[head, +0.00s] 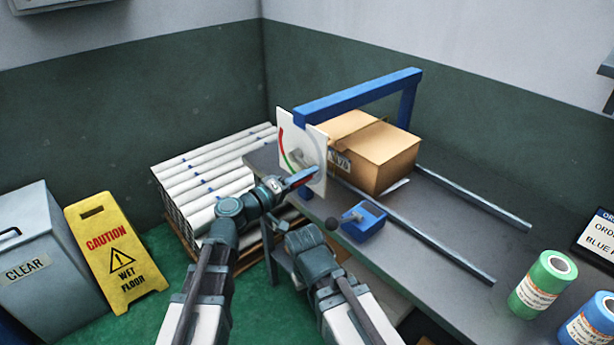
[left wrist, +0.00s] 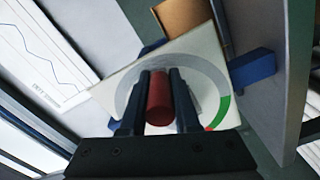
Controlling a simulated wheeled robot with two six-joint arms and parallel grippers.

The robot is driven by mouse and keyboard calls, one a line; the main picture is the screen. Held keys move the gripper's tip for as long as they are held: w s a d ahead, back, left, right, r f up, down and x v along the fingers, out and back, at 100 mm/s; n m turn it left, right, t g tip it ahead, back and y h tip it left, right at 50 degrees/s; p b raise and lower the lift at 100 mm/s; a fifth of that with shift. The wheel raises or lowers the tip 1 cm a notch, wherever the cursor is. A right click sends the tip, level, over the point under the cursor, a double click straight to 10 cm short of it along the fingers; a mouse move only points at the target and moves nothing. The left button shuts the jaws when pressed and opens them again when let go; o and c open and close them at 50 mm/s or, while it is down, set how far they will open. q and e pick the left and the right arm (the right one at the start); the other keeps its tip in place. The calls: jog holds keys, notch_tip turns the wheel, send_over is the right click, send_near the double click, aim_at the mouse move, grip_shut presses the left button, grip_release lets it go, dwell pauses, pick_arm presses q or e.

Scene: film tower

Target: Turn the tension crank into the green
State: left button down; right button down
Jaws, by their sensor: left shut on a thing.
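The tension dial is a white plate (head: 314,140) with a red and green arc, on the near end of the blue frame. In the left wrist view the plate (left wrist: 118,97) shows a grey arc, a green band (left wrist: 222,108) at the right and a bit of red below it. My left gripper (head: 303,178) is at the plate's front, shut on the red crank handle (left wrist: 158,98), which sits between its two fingers. The crank arm and any pointer are mostly hidden by the gripper. My right gripper (head: 308,243) is low by the bench's near edge; its fingers are not clear.
A cardboard box (head: 385,155) stands on the grey bench under the blue frame (head: 360,93). A blue block (head: 366,226) with a black-knobbed lever is close to my right arm. Film rolls (head: 543,285) stand at the right. White tubes (head: 205,180) and a yellow sign (head: 115,255) are left.

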pick_arm(q)
jog(key=shift+f+m+b, duration=0.3)
jog(key=shift+f+m, duration=0.15)
jog(key=shift+m, duration=0.15)
pick_arm(e)
jog(key=shift+f, duration=0.45)
pick_arm(q)
jog(key=shift+w, duration=0.1)
jog(key=c, duration=0.7)
grip_release()
jog(key=shift+o, duration=0.2)
jog(key=shift+a, duration=0.1)
